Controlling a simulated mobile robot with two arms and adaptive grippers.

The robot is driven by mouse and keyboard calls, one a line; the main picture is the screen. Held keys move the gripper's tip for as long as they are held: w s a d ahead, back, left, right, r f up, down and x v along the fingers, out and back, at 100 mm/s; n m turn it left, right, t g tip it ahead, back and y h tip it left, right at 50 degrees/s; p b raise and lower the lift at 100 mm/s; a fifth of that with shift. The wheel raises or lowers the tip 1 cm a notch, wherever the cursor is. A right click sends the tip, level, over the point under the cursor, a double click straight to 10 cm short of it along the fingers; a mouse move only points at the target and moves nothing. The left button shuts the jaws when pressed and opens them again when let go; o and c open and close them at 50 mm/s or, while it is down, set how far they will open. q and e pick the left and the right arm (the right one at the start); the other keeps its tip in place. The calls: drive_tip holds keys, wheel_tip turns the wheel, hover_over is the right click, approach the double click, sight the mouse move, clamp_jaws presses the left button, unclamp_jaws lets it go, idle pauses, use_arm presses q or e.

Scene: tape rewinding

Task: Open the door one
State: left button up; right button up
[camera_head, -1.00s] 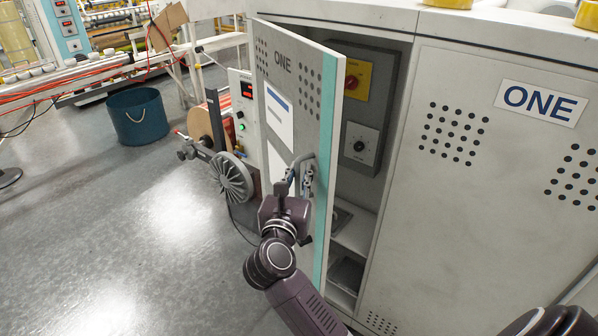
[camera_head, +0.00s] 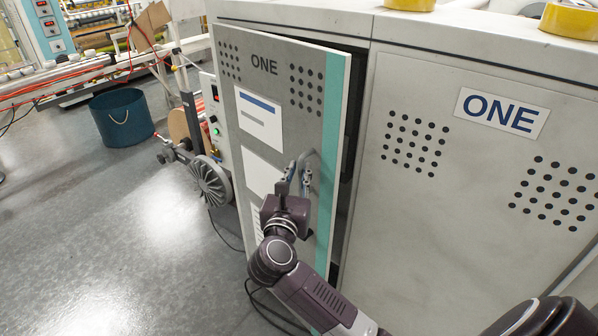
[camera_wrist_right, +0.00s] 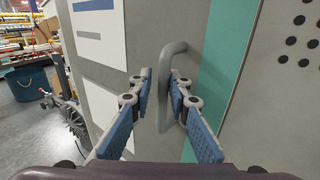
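The grey door one (camera_head: 275,125), with a teal edge strip and white labels, stands slightly ajar on the cabinet in the head view. A narrow dark gap shows along its right edge. Its curved grey handle (camera_wrist_right: 166,100) also shows in the head view (camera_head: 308,160). My right gripper (camera_head: 298,175) is at the handle. In the right wrist view, its blue-padded fingers (camera_wrist_right: 162,88) are apart, one on each side of the handle bar, with a small gap visible on the left side. My left gripper is out of view.
A second closed panel labelled ONE (camera_head: 500,112) is right of the door. A reel device with a spoked wheel (camera_head: 210,180) stands close by on the left. A teal bucket (camera_head: 122,117) is on the floor. Open floor lies at the front left.

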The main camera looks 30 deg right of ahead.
drive_tip(key=shift+a, duration=0.15)
drive_tip(key=v, duration=0.8)
drive_tip(key=shift+s+a+b, duration=0.25)
drive_tip(key=shift+a+b, duration=0.05)
drive_tip(key=shift+a, duration=0.05)
idle(0.4)
